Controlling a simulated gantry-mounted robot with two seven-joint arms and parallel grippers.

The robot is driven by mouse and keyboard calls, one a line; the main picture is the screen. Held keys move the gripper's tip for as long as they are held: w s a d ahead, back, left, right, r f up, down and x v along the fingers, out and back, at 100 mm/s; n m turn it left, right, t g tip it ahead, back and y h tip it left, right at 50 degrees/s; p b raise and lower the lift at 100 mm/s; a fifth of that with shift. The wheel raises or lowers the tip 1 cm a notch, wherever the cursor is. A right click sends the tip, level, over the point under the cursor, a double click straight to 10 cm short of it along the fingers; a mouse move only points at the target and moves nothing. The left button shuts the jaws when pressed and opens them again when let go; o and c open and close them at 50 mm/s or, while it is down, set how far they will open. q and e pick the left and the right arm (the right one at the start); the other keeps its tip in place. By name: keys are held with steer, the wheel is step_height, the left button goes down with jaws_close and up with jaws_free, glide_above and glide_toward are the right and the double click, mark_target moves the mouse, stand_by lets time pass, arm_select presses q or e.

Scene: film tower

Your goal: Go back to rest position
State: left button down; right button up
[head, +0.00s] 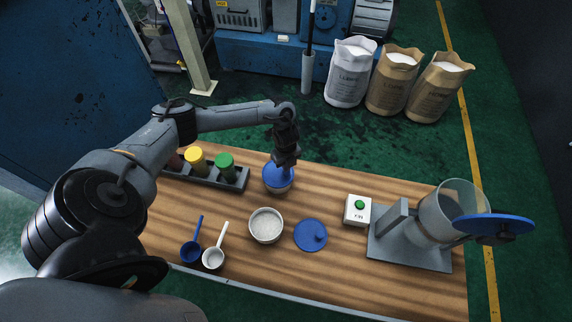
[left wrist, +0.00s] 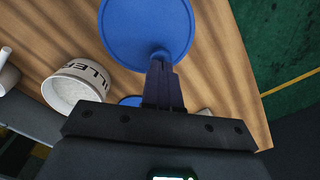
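My left gripper (head: 287,163) is low over a small pot with a blue lid (head: 277,181), near the table's back edge. In the left wrist view its narrow fingers (left wrist: 163,80) are at the knob of that blue lid (left wrist: 147,25). I cannot tell whether they hold the knob or are just clear of it. The lid appears to sit on the pot, whose wall is mostly hidden. My right gripper is not in view.
The wooden table (head: 330,270) holds a rack with yellow and green-capped bottles (head: 224,165), an open bowl of white grains (head: 266,226), another blue lid (head: 310,235), blue (head: 190,252) and white (head: 213,258) scoops, a green-button box (head: 358,210) and a tilted drum machine (head: 441,212).

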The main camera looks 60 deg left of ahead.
arm_select(q)
steer(key=shift+f+b, duration=0.45)
steer(key=shift+f, duration=0.25)
steer(key=shift+r, duration=0.2)
step_height(320, 180, up, 7)
steer(key=p, duration=0.7)
steer(key=shift+f, duration=0.15)
stand_by(0.6)
